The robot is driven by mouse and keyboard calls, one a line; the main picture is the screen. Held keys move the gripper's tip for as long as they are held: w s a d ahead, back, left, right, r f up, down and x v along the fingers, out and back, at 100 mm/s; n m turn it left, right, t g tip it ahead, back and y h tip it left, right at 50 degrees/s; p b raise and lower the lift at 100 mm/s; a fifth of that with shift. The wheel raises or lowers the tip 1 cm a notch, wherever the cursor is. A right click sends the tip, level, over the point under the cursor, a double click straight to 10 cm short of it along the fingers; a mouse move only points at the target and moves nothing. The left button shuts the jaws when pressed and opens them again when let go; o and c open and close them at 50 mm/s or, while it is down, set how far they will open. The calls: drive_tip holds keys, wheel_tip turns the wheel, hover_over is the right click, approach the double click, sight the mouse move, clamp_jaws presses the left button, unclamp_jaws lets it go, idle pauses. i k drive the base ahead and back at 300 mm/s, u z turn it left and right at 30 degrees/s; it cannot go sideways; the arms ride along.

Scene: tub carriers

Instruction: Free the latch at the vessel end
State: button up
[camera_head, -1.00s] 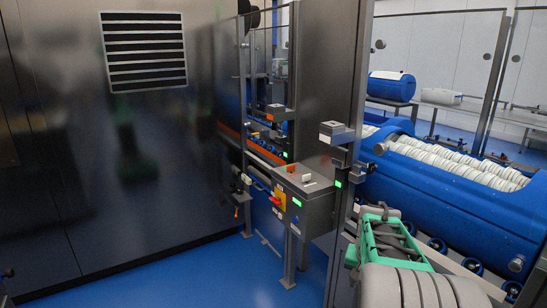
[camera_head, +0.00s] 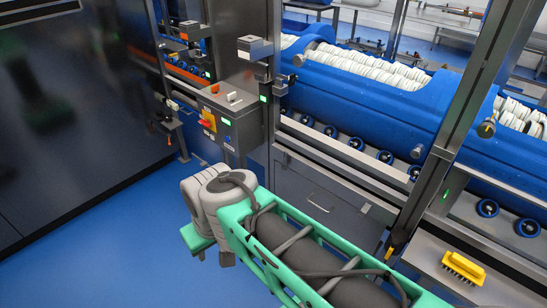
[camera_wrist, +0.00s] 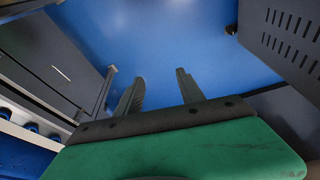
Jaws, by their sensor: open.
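A long blue tub carrier (camera_head: 375,98) filled with white discs rests on rollers beside the steel cabinet. At the tub's cabinet end, a dark bracket with a small knob (camera_head: 281,86) stands by the post, possibly the latch; I cannot tell its state. Another small fitting (camera_head: 486,129) sits on the post further right. A small yellow-tipped part (camera_head: 389,252) is low on that post. My gripper (camera_wrist: 159,88) is open and empty in the wrist view, with blue floor beyond its fingers. It is well away from these fittings, and I cannot make it out in the head view.
A control box (camera_head: 231,118) with a red-and-yellow switch is fixed beside the cabinet. A yellow brush (camera_head: 463,268) lies on the steel ledge (camera_head: 430,255) at right. A second blue tub (camera_head: 508,155) is further right. Blue floor (camera_head: 110,225) is clear at left.

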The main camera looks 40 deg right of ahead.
sight(285, 166)
drive_tip(key=u, duration=0.15)
drive_tip(key=k, duration=0.4)
drive_tip(key=z, duration=0.6)
drive_tip(key=i, duration=0.85)
drive_tip(key=u, duration=0.7)
drive_tip(key=i, duration=0.4)
drive_tip(key=u, duration=0.35)
